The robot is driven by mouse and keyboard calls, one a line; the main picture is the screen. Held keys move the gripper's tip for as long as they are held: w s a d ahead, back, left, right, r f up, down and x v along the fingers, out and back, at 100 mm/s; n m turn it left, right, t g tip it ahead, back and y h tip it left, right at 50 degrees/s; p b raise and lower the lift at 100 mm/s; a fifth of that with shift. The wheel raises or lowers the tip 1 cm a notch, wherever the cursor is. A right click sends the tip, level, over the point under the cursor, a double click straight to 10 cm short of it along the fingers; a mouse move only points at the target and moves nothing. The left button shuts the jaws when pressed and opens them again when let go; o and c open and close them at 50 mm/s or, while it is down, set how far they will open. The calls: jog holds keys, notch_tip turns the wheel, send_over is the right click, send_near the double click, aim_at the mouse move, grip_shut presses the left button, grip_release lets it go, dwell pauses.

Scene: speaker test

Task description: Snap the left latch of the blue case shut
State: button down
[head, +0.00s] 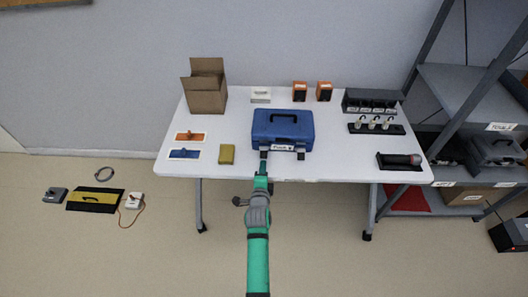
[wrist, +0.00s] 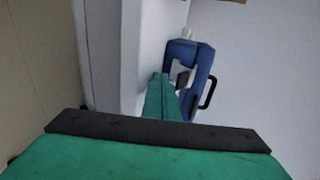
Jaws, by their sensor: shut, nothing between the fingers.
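The blue case (head: 282,125) stands on the white table with its lid down and a dark handle on top. A white label (head: 283,148) is on its front. A dark right latch (head: 301,155) hangs at the front right. A dark left latch (head: 264,154) shows at the front left, partly hidden by my gripper. My gripper (head: 262,166) is shut and empty, right at the front left of the case. In the wrist view its green fingers (wrist: 162,97) point at the blue case (wrist: 202,62); I cannot tell whether they touch the latch.
A yellow block (head: 227,154) lies left of the case on the table (head: 340,165). A cardboard box (head: 206,95) stands at the back left. The table just right of the case is clear.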

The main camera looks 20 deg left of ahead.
aim_at(263, 157)
jog(key=shift+w+a+r, duration=0.15)
jog(key=shift+w+r, duration=0.05)
jog(key=shift+w, duration=0.4)
jog(key=shift+w+a+r, duration=0.15)
jog(key=shift+w+r, duration=0.1)
jog(key=shift+w, duration=0.3)
jog(key=shift+w+a+r, duration=0.15)
jog(key=shift+w+r, duration=0.05)
jog(key=shift+w, duration=0.4)
dwell(0.7)
dwell(0.4)
jog(key=s+d, duration=0.1)
jog(key=s, duration=0.5)
jog(key=shift+s+d, duration=0.4)
dwell(0.6)
